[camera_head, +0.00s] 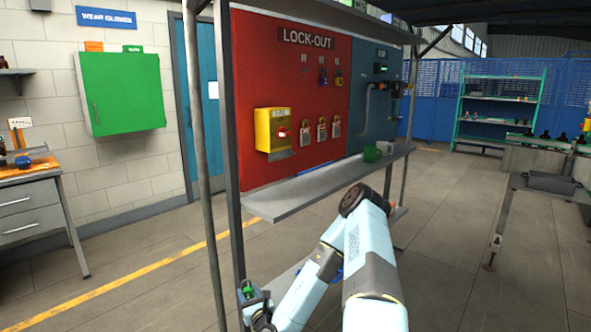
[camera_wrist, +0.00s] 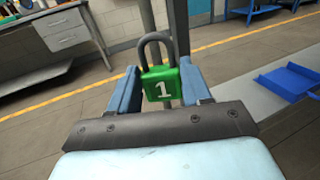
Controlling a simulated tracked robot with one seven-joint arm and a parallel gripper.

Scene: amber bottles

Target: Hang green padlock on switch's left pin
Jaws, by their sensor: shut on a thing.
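A green padlock (camera_wrist: 161,83) marked with a white 1 sits between the two blue fingers of my gripper (camera_wrist: 160,76) in the wrist view. My gripper is shut on its body, and the closed grey shackle points up. In the head view my gripper (camera_head: 256,300) is low at the bottom left of centre, beside the stand's front post, with the green padlock (camera_head: 247,288) at its end. It is well below and apart from the lock-out board (camera_head: 255,60). A yellow box (camera_head: 264,130) with a red part is on the board. I cannot make out which part is the switch's left pin.
A grey shelf (camera_head: 290,200) juts out below the board, with a green item (camera_head: 372,154) at its right end. A blue tray (camera_wrist: 290,82) lies on the shelf. The stand's dark post (camera_head: 234,200) rises close to my gripper. Blue and yellow padlocks hang on the board.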

